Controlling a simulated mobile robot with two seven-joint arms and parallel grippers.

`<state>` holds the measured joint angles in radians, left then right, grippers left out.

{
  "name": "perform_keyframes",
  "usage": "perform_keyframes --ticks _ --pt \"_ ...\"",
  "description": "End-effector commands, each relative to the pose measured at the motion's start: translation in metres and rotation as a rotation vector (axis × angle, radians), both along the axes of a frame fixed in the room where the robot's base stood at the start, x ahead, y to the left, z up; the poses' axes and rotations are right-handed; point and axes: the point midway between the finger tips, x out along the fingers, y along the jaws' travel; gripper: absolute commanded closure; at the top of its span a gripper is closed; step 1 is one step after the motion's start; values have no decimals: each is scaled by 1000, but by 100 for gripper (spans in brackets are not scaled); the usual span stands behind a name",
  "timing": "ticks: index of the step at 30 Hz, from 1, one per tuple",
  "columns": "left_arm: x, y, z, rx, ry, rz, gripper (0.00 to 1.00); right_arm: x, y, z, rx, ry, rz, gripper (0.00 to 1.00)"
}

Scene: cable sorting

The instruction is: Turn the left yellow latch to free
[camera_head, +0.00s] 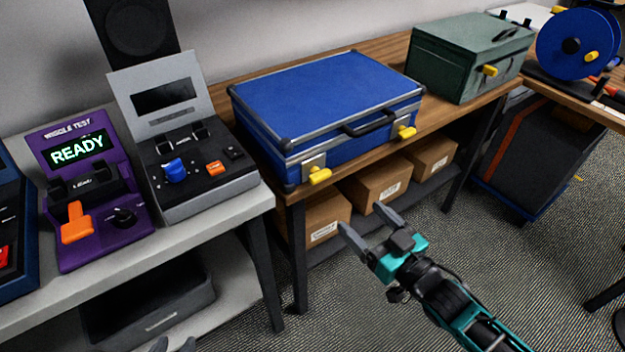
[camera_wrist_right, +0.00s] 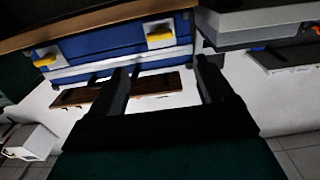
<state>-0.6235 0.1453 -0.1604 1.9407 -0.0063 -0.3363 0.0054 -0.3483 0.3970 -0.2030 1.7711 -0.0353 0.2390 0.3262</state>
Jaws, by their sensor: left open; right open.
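The blue case (camera_head: 330,95) lies closed on the wooden bench, its black handle (camera_head: 370,124) facing front. Its left yellow latch (camera_head: 319,175) sits on a metal plate at the front left corner; it also shows in the right wrist view (camera_wrist_right: 160,36), on the right of that turned picture. The right yellow latch (camera_head: 405,132) is further along the front and also shows in the wrist view (camera_wrist_right: 45,60). My right gripper (camera_head: 363,218) is open and empty, in front of and below the left latch, apart from it. My left gripper (camera_head: 175,346) is open at the bottom edge, mostly cut off.
The wooden bench (camera_head: 437,128) holds a green case (camera_head: 465,60) at the back right. Cardboard boxes (camera_head: 380,185) stand on its lower shelf. On the left, a grey bench (camera_head: 225,210) carries a purple tester (camera_head: 105,235) and a grey device (camera_head: 205,185). The floor before the benches is clear.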

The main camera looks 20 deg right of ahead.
Motion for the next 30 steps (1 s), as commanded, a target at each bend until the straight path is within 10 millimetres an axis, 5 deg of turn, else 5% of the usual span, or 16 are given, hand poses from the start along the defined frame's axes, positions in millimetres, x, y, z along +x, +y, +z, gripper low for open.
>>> perform_keyframes --ticks 7,21,30 --pt "-1 -1 -2 -2 3 -2 57 20 7 1 1 -7 1 19" --pt "-3 -3 -9 -5 5 -2 57 99 35 1 1 -5 1 19" --pt "-2 -2 -11 -5 5 -1 57 121 44 0 1 -3 1 19"
